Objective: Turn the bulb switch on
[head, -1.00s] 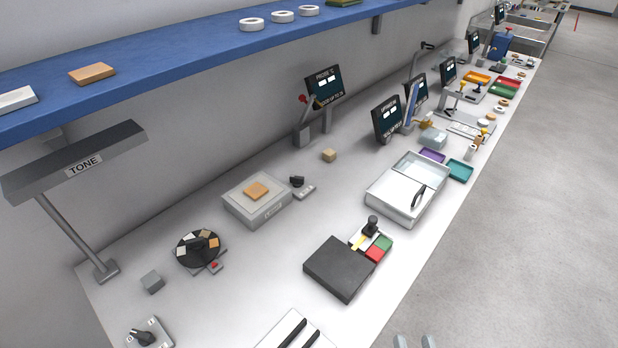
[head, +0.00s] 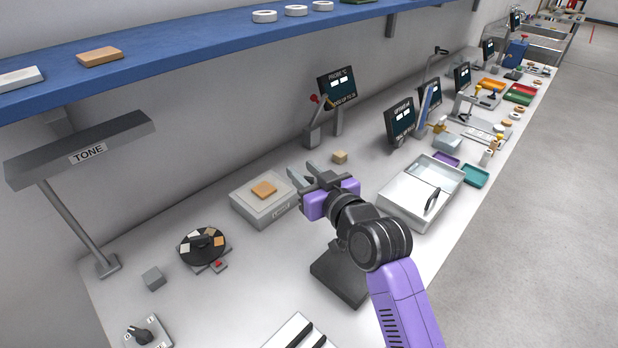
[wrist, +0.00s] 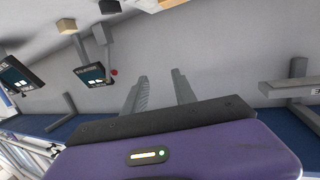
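A switch plate with a black rotary knob (head: 145,334) sits at the near left corner of the bench, in front of the lamp marked TONE (head: 90,152). No label on the plate says clearly that it is the bulb switch. My gripper (head: 301,172) is raised over the bench near the grey box with an orange tile (head: 264,190), far to the right of that knob. Its two fingers are apart and empty. In the wrist view the open fingers (wrist: 159,85) face the wall; the knob does not show there.
A round dial of coloured tiles (head: 203,246) and a small grey cube (head: 153,278) stand between the knob and the box. The blue shelf (head: 190,45) overhangs the back. A white tray (head: 405,212) is to the right. My arm hides part of the black box (head: 335,283).

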